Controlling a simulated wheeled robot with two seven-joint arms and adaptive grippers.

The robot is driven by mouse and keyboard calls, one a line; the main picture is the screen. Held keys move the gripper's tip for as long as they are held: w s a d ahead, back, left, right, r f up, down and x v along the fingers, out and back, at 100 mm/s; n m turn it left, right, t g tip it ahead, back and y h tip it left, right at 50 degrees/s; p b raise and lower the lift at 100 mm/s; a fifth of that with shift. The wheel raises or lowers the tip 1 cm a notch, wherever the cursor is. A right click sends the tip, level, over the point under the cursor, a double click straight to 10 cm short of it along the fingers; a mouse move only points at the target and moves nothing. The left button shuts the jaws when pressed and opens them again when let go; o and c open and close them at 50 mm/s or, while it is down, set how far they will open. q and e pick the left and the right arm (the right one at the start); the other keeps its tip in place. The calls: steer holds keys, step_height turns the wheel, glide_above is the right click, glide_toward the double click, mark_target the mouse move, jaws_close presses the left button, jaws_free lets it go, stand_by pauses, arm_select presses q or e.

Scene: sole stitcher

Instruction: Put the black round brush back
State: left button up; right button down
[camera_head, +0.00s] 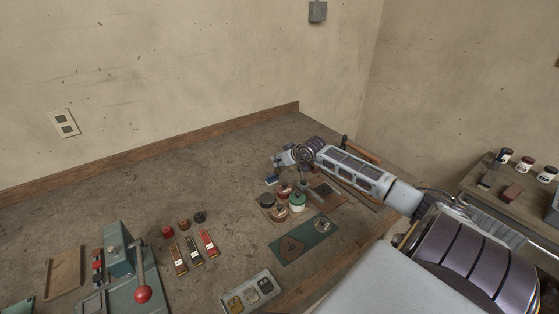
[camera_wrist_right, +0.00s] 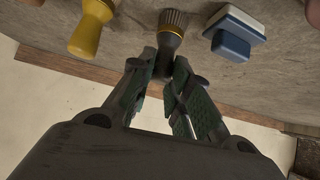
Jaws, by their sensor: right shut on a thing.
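The black round brush (camera_wrist_right: 172,22) shows in the right wrist view, with dark ridged bristles, a thin yellow band and a dark handle. My right gripper (camera_wrist_right: 164,68) is shut on its dark handle. In the head view my right gripper (camera_head: 277,161) is over the far part of the bench, behind the jars. There the brush is too small to make out. I cannot tell whether it touches the bench. My left gripper is not in view.
A yellow-handled tool (camera_wrist_right: 88,32) and a blue and white block (camera_wrist_right: 236,32) are on either side of the brush. Several round tins, with a green-lidded jar (camera_head: 298,201), stand in front of my gripper. A green mat (camera_head: 290,247) lies nearer. The bench's back left is clear.

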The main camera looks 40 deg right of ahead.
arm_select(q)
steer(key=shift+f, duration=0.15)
arm_select(e)
steer(key=shift+f, duration=0.1)
steer(key=c, duration=1.5)
jaws_free()
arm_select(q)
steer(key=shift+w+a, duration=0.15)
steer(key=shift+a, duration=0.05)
arm_select(e)
steer(key=shift+o, duration=0.8)
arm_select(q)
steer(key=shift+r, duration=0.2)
arm_select(e)
steer(key=shift+s+r, duration=0.1)
steer(key=shift+r, duration=0.1)
steer(key=shift+s+d+r, duration=0.1)
steer(key=shift+s+r, duration=0.25)
steer(key=shift+s, duration=0.1)
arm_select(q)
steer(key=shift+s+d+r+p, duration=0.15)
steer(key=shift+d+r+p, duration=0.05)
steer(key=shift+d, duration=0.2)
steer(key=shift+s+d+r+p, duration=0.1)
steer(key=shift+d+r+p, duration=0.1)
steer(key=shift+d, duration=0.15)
arm_select(e)
steer(key=v, duration=1)
steer(key=shift+s+r, duration=0.2)
